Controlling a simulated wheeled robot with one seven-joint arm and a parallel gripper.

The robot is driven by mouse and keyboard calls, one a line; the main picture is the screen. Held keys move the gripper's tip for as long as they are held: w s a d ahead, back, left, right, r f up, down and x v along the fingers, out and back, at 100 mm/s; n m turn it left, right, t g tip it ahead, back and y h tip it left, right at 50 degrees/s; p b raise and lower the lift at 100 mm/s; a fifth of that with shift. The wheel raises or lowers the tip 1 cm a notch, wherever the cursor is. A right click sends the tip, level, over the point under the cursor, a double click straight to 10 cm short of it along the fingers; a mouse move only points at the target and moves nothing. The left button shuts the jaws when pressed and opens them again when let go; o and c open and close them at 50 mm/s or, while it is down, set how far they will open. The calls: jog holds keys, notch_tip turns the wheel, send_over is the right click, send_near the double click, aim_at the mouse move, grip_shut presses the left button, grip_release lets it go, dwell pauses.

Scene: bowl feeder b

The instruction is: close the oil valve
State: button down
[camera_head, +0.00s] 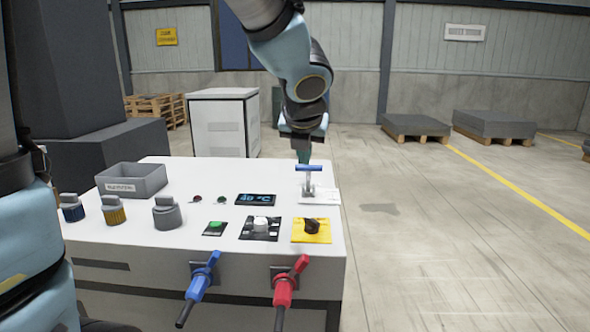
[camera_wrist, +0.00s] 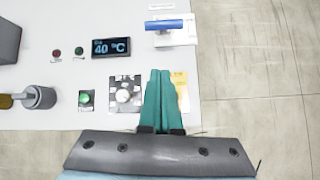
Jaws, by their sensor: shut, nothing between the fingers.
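A valve with a blue bar handle (camera_head: 308,168) on a metal stem stands at the back right of the white console (camera_head: 190,240). Its handle lies crosswise, left to right. The handle also shows in the wrist view (camera_wrist: 164,26), over a white label plate whose text is too small to read. My gripper (camera_head: 304,160) has teal fingers, pressed together and pointing down, close to the handle in the head view. In the wrist view, the fingertips (camera_wrist: 160,72) show below the handle with a gap between; nothing is held. Their height above the console is hard to judge.
The console top bears a grey bin (camera_head: 132,180), several grey-capped parts, a 40 °C display (camera_head: 256,200), a green button (camera_head: 215,226), a white dial (camera_head: 260,225) and a black knob on a yellow plate (camera_head: 312,228). Blue (camera_head: 200,278) and red (camera_head: 286,285) hose connectors stick out in front.

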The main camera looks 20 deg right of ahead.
jog(key=shift+s+d+f+n, duration=0.15)
jog(key=shift+s+d+n, duration=0.25)
jog(key=shift+n, duration=0.5)
jog(key=shift+a, duration=0.15)
jog(key=b, duration=0.2)
send_near(308, 173)
jog(key=shift+s+f+x, duration=0.15)
jog(key=shift+x, duration=0.75)
jog(key=shift+s+f+x, duration=0.1)
jog(key=shift+s+x, duration=0.05)
jog(key=shift+x, duration=0.75)
jog(key=shift+s+f+x, duration=0.15)
jog(key=shift+x, duration=0.75)
jog(key=shift+a, duration=0.1)
jog(key=shift+r+p, duration=0.15)
jog(key=shift+p, duration=0.2)
